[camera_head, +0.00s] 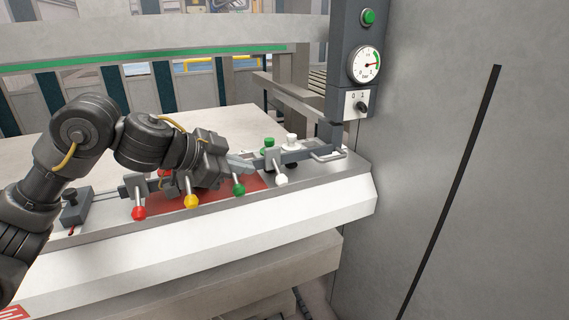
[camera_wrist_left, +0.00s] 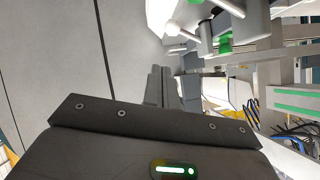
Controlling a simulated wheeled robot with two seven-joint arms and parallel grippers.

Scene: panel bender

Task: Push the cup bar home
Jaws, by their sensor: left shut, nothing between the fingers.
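The cup bar (camera_head: 297,156) is a dark grey bar running lengthwise along the machine's front ledge. Levers with red (camera_head: 139,213), yellow (camera_head: 191,201), green (camera_head: 239,189) and white (camera_head: 281,179) knobs stand along it. My left gripper (camera_head: 252,168) reaches in from the left with its fingers pointing right, between the green and white levers. It is shut and empty, close to the bar; I cannot tell whether they touch. My arm hides the bar's middle. In the left wrist view the shut fingers (camera_wrist_left: 160,88) point toward the ledge, with a white knob (camera_wrist_left: 171,27) beyond. My right gripper is out of view.
A dark post with a gauge (camera_head: 365,65), green button (camera_head: 368,17) and rotary switch (camera_head: 361,106) stands at the bar's right end. A grey cabinet wall (camera_head: 470,200) closes off the right. A pale flat table (camera_head: 105,137) lies behind the ledge. A clamp (camera_head: 75,207) sits at left.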

